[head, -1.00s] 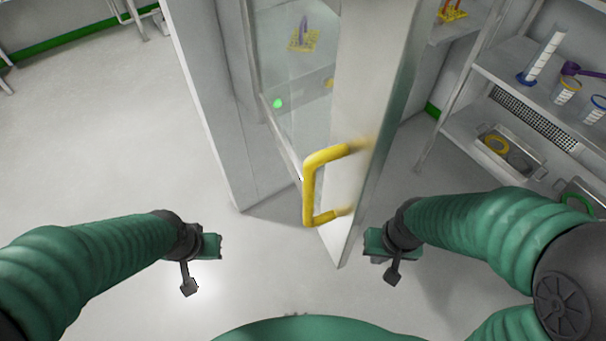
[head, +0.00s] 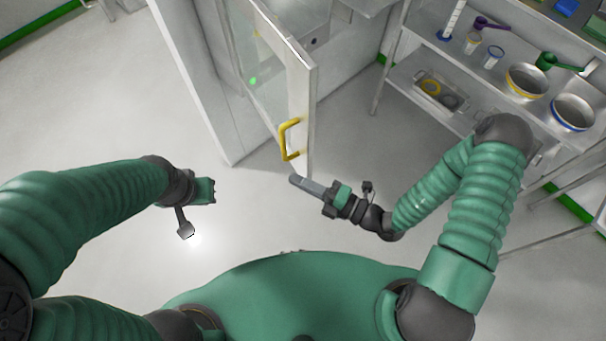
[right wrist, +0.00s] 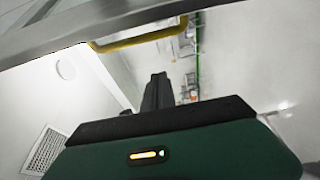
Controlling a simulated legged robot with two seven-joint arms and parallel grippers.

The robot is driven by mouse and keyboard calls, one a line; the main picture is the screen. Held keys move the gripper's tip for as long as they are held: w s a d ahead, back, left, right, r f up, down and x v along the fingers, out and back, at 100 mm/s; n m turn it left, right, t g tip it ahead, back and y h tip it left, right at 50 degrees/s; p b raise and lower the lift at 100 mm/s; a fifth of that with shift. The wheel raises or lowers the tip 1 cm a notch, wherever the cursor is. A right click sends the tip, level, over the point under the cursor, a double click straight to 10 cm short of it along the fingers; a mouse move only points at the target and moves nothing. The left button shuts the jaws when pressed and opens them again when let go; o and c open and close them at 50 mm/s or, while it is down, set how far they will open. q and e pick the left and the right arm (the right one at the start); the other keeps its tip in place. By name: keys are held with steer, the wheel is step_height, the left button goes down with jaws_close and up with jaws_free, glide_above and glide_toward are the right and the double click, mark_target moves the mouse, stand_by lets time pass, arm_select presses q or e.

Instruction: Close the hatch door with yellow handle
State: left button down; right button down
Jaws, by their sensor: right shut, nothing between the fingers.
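The hatch door (head: 299,100) stands open in the head view, swung out from the grey cabinet. Its yellow handle (head: 284,139) is on the face toward the left. My right gripper (head: 295,180) is shut and empty, just below the door's lower end and apart from the handle in the head view. In the right wrist view the yellow handle (right wrist: 140,38) crosses the top, beyond the dark fingers (right wrist: 157,90). Whether the fingers touch the door is unclear. My left gripper (head: 212,190) is in the head view, left of the door and away from it; its finger opening is not clear.
A metal shelf (head: 420,48) with bowls, cups and scoops stands at the right. A tray (head: 455,92) with yellow and grey rings lies on its lower level. The cabinet side (head: 190,90) is left of the door. The floor (head: 90,110) at the left is clear.

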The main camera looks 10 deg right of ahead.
mark_target(287, 159)
steer(key=w+a+p, duration=0.1)
steer(key=w, duration=0.1)
steer(key=w+a+p, duration=0.1)
steer(key=w, duration=0.1)
steer(key=w+a+p, duration=0.1)
steer(key=w+p, duration=0.1)
steer(key=shift+w+a+r, duration=0.15)
steer(key=shift+a+r, duration=0.05)
steer(key=shift+a, duration=0.05)
steer(key=shift+w+d+f, duration=0.2)
steer(key=shift+w+d, duration=0.05)
steer(key=shift+d, duration=0.15)
steer(key=shift+d, duration=0.1)
